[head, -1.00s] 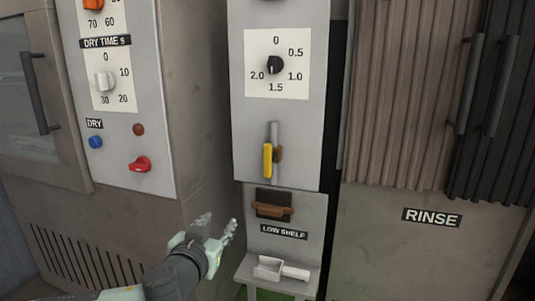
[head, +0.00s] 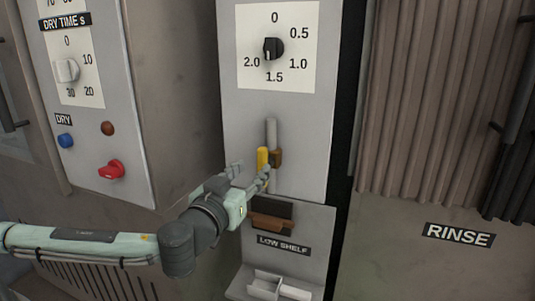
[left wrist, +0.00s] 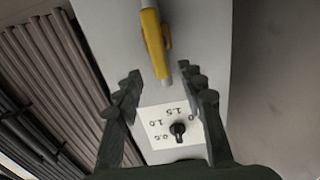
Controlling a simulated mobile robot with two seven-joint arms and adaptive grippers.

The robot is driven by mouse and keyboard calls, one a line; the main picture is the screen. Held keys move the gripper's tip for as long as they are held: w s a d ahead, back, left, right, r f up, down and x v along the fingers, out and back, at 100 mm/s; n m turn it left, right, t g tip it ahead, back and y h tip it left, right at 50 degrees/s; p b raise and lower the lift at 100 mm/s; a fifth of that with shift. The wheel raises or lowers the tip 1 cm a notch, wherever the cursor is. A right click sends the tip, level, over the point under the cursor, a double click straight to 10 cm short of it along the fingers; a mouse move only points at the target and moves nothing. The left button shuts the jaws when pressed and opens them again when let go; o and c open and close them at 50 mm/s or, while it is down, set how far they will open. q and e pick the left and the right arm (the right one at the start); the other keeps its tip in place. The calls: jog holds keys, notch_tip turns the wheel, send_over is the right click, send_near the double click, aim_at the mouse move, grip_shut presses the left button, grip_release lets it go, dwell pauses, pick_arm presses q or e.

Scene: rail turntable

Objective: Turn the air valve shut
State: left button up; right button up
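The air valve appears to be the yellow lever (head: 262,158) on a grey pipe (head: 271,132) with a brown fitting, on the grey middle panel. The lever stands along the pipe. It also shows in the left wrist view (left wrist: 152,40). My left gripper (head: 250,173) is at the lever's lower end in the head view, its fingers partly covering it. In the left wrist view, the open fingers (left wrist: 161,78) are spread to either side of the lever's near end. I cannot tell whether they touch it. My right gripper is in neither view.
A dial (head: 273,48) marked 0 to 2.0 sits above the lever. A brown latch (head: 271,222), a LOW SHELF label and a small white tray (head: 265,284) are below. A dry-time panel with a red knob (head: 111,169) stands left. Pleated curtains (head: 425,100) hang right.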

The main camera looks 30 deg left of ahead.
aim_at(260, 159)
pick_arm(q)
jog(key=shift+w+a+r, duration=0.15)
jog(key=shift+w+a, duration=0.05)
jog(key=shift+w, duration=0.3)
jog(key=x, duration=0.4)
jog(key=shift+w, duration=0.15)
jog(key=shift+p+x, duration=0.3)
jog(key=shift+x, duration=0.55)
jog(key=shift+d, duration=0.1)
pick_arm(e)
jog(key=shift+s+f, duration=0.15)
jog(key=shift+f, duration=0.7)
pick_arm(q)
grip_shut()
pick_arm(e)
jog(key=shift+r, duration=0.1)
